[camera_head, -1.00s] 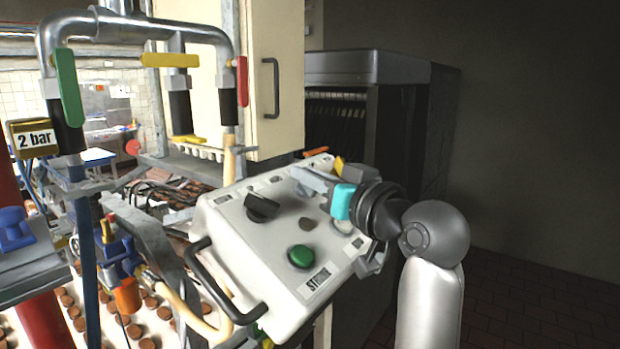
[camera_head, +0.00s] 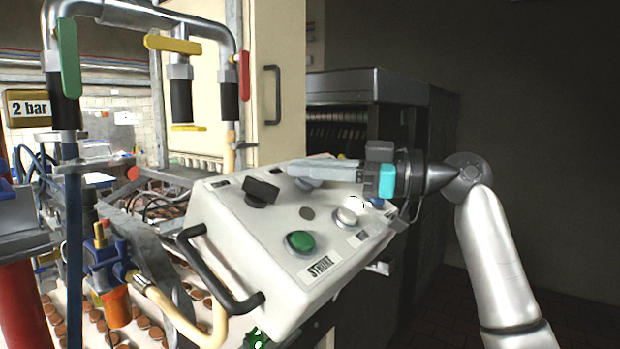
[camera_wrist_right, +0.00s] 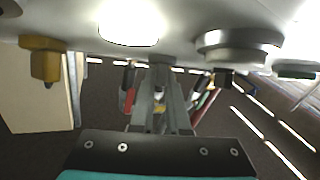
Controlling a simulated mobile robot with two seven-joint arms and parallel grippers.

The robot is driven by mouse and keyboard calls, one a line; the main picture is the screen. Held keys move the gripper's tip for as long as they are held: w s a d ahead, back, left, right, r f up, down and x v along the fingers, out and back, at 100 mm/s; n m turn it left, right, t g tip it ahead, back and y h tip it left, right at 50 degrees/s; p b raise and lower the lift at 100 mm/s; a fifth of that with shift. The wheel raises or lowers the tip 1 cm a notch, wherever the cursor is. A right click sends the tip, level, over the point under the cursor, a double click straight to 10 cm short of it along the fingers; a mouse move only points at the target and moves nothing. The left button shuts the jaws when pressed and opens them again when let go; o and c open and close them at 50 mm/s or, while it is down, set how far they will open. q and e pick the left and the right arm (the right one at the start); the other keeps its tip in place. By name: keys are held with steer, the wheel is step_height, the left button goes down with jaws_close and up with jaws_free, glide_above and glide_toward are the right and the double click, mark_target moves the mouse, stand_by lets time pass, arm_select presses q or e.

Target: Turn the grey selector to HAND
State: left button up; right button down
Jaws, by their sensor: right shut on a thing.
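The pale control box (camera_head: 235,250) has a tilted top panel with buttons and selectors. The grey selector (camera_head: 305,184) is near the panel's far edge, mostly hidden by my right gripper. My right gripper (camera_head: 296,171) reaches in from the right, its fingers nearly level across the panel, and is shut on the grey selector. In the right wrist view the fingers (camera_wrist_right: 160,90) meet at the selector's base (camera_wrist_right: 163,61) under the panel face. The selector's pointer and the HAND label cannot be read. My left gripper is not in view.
A black selector (camera_head: 261,193), a green button (camera_head: 300,243) and a bright white button (camera_head: 350,211) share the panel. A yellow part (camera_wrist_right: 45,64) shows in the wrist view. A black handle (camera_head: 215,270) sticks out in front. Pipes with valves (camera_head: 155,20) stand left.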

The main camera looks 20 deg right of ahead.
steer(key=shift+n+g+y, duration=0.3)
steer(key=shift+n+g, duration=0.4)
steer(key=shift+g, duration=0.1)
steer(key=c, duration=0.9)
jaws_free()
steer(key=b+v, duration=0.4)
steer(key=v, duration=1.1)
steer(key=shift+d, duration=0.2)
